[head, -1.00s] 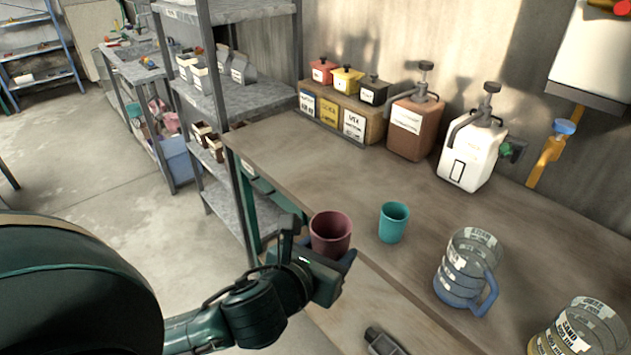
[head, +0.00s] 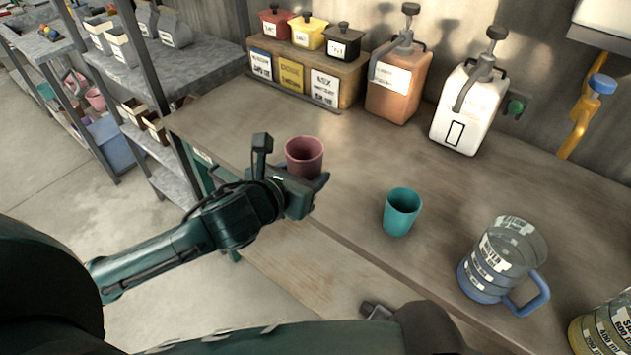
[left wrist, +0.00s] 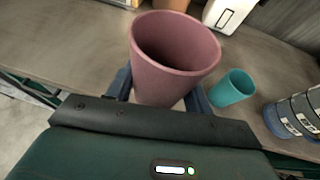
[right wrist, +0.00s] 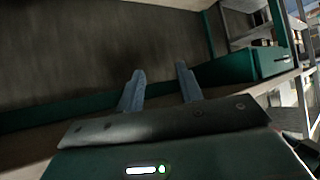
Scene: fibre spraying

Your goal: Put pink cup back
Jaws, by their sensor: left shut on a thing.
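The pink cup (head: 304,157) is upright in my left gripper (head: 308,185), over the front part of the workbench. In the left wrist view the pink cup (left wrist: 172,62) stands between the two fingers, which are shut on its sides. The teal cup (head: 402,211) stands on the bench to its right. My right gripper (right wrist: 160,92) shows in the right wrist view with its two fingers apart and nothing between them, near the edge of a wooden surface. In the head view only a dark part of it shows at the bottom.
A clear measuring jug (head: 505,262) with a blue handle and a yellow-filled jug (head: 603,335) stand at the right. A white canister (head: 468,108), a brown canister (head: 398,82) and a box with small lidded pots (head: 345,76) line the wall. The bench middle (head: 330,120) is clear.

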